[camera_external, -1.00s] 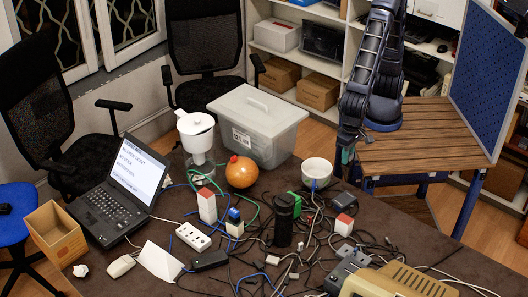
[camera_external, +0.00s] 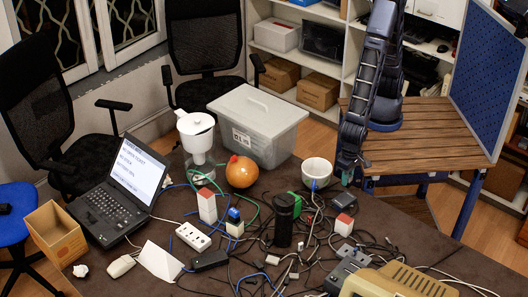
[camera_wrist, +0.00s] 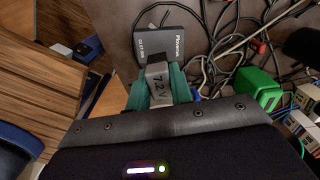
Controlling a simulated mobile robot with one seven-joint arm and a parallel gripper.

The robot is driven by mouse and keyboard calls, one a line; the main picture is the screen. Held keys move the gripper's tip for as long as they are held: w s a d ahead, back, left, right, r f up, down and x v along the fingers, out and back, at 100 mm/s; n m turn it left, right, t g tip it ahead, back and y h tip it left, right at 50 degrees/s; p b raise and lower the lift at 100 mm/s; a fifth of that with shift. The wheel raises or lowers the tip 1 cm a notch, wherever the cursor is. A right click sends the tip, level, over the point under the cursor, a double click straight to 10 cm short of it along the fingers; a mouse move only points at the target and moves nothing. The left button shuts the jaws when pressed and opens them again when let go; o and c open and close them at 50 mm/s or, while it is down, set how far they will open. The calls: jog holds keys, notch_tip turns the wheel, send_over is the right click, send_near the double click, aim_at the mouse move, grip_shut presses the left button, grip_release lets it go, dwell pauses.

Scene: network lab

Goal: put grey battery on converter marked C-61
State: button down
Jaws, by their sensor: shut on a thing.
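My gripper (camera_wrist: 158,88) is shut on a grey battery (camera_wrist: 157,72) with "7.2V" printed on it, held between teal fingers in the wrist view. Just beyond the battery's tip lies a dark grey box-shaped converter (camera_wrist: 168,36) with white print; I cannot read its marking surely as C-61. The battery overlaps the converter's near edge in this view; I cannot tell whether they touch. The battery is not clear there.
Cables tangle across the table (camera_external: 400,218). A white bowl (camera_external: 317,172) stands left of my gripper. A red-topped white block (camera_external: 344,224) and a green box (camera_wrist: 257,88) are nearby. A slatted wooden table (camera_external: 425,135) stands behind.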

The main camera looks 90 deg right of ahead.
jog(key=shift+f, duration=3.25)
jog(key=shift+f, duration=0.15)
jog(key=c, duration=1.3)
grip_release()
jog(key=shift+o, duration=0.2)
notch_tip(320, 180, up, 12)
jog(key=shift+r, duration=0.15)
